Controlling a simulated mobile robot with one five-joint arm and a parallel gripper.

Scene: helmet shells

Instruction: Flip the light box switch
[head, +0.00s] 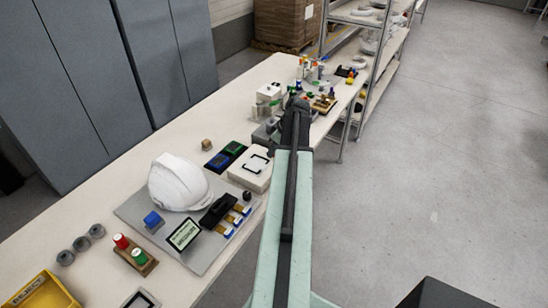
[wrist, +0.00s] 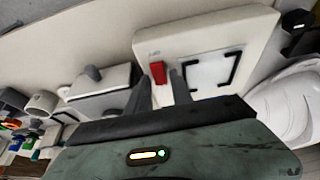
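The light box (head: 262,184) is a low white box on the bench, with black corner marks on its top. In the wrist view the light box (wrist: 190,35) fills the upper middle, with a pale panel framed by black corners. Its red switch (wrist: 158,73) shows at the panel's left side. My gripper (wrist: 160,88) has two dark fingers apart, with the switch seen between and just beyond their tips. I cannot tell whether a finger touches it. In the head view my arm hides most of my gripper.
A white helmet shell (head: 178,182) rests on a grey board (head: 140,209) beside the light box. Blue and green trays (head: 225,155) lie behind the box. A grey box with a knob (wrist: 100,88) stands left of my fingers. Bottles and small parts crowd the bench's far end.

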